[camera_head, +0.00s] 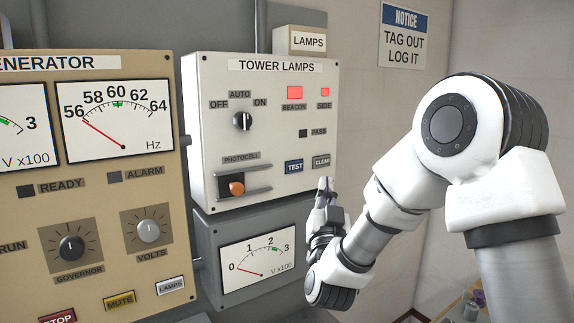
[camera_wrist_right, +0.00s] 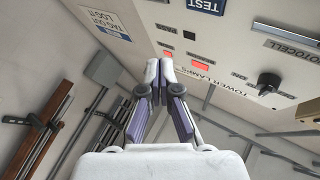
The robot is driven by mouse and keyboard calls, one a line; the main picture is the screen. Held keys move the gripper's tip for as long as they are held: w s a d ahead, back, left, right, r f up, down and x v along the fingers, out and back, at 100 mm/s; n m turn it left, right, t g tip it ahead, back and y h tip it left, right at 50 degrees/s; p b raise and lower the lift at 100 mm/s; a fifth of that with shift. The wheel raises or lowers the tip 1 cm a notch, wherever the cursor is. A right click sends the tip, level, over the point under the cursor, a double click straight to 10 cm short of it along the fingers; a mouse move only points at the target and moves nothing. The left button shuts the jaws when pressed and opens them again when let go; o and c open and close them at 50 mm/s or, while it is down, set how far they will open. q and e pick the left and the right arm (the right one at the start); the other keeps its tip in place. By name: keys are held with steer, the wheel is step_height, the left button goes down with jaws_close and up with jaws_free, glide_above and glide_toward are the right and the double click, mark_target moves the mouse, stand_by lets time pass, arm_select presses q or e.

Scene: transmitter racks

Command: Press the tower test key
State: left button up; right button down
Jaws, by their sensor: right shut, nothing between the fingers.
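The tower lamps panel (camera_head: 210,125) is a pale box on the wall. Its blue TEST key (camera_head: 294,166) sits low on the face, left of the grey CLEAR key (camera_head: 321,161). The TEST key also shows at the top edge of the wrist view (camera_wrist_right: 206,6). My right gripper (camera_head: 326,184) is shut and empty, its fingertips just below the CLEAR key in the head view. In the wrist view its fingertips (camera_wrist_right: 160,70) appear near the red lamps. I cannot tell whether they touch the panel. My left gripper is not in view.
The BEACON lamp (camera_head: 294,92) and SIDE lamp (camera_head: 325,92) are red; the PASS lamp (camera_head: 303,133) is dark. A meter box (camera_head: 210,255) is below; the generator panel (camera_head: 95,200) is at left.

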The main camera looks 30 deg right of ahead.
mark_target(295, 167)
steer(key=w, duration=0.2)
steer(key=w+p, duration=0.1)
steer(key=w, duration=0.2)
steer(key=w+r, duration=0.1)
steer(key=w, duration=0.2)
steer(key=shift+w+a+r+p, duration=0.1)
steer(key=shift+w+p, duration=0.05)
steer(key=shift+p, duration=0.25)
stand_by(1.5)
steer(key=shift+w, duration=0.4)
